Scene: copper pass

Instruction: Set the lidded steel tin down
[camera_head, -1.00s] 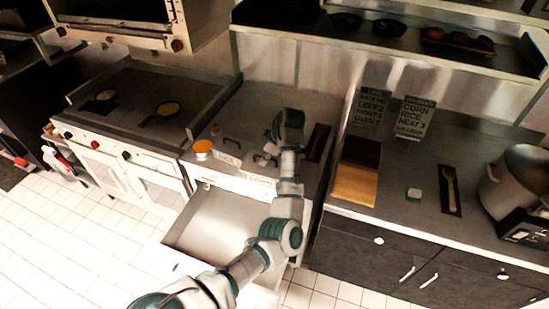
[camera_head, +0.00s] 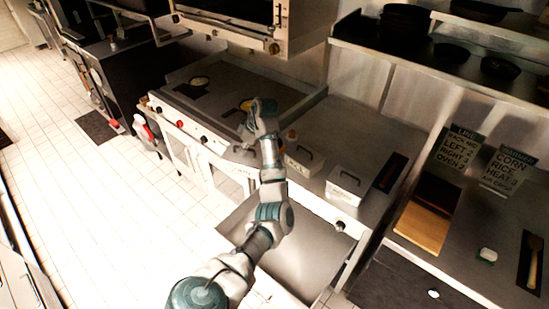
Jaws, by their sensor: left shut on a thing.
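My left arm reaches up from the bottom. Its gripper (camera_head: 246,135) is over the front edge of the counter, left of two tins. It is shut on a grey metal piece, which looks like the lidded steel tin (camera_head: 238,154); the arm hides much of it, and I cannot tell whether it touches the surface below. Two other pale lidded tins with dark handles, a left one (camera_head: 303,160) and a right one (camera_head: 347,186), stand on the steel counter (camera_head: 350,130). My right gripper is out of view.
A griddle (camera_head: 215,100) with two small round yellow items lies at the back left. An open drawer (camera_head: 290,250) juts out below the counter. A wooden board (camera_head: 422,228) and two sign cards (camera_head: 457,150) are at the right. The counter behind the tins is clear.

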